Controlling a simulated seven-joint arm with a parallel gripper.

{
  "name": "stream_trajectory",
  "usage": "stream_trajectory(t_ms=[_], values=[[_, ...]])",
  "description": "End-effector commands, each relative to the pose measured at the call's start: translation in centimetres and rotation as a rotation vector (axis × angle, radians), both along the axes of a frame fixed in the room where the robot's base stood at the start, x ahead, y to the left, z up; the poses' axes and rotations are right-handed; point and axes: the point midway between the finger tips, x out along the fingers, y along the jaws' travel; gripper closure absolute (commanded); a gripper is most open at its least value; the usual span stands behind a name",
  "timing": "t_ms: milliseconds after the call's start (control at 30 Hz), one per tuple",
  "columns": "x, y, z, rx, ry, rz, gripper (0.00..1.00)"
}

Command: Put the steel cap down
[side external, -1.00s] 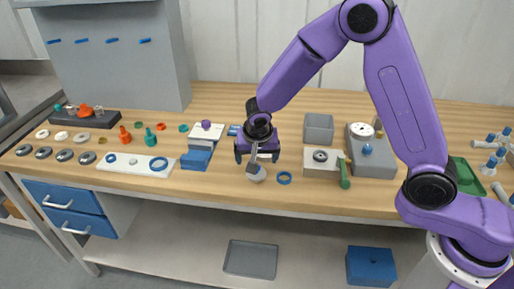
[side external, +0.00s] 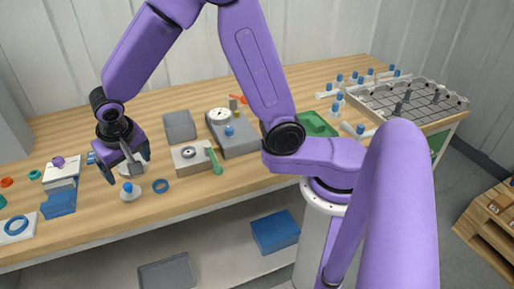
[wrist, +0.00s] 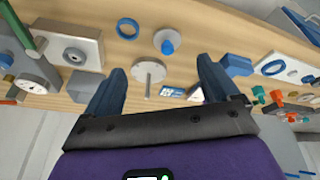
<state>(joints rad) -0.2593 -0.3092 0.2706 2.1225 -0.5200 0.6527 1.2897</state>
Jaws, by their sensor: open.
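The steel cap (wrist: 150,72), a grey round disc with a thin upright stem, shows in the wrist view between my finger lines, closer to the left finger. It also shows in the side view (side external: 131,168), partly behind my gripper. It appears to rest on the wooden bench, stem up. My gripper (wrist: 160,75) is open, with its two blue-grey fingers wide apart and clear of the cap. In the side view my gripper (side external: 127,167) points down over the cap at the bench's front part.
A pale disc with a blue knob (side external: 130,191) and a blue ring (side external: 161,186) lie close in front and to the right. A plate with a hole (side external: 190,156) and green handle (side external: 215,162) stands to the right.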

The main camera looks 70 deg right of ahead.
Motion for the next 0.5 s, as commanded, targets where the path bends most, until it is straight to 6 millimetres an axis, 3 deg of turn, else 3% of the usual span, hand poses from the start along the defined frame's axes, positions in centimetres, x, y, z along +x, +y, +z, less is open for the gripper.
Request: stream_trajectory(t_ms=[500], values=[[-10.1, -3.6, 2.9, -0.052, 0.162, 0.571, 0.12]])
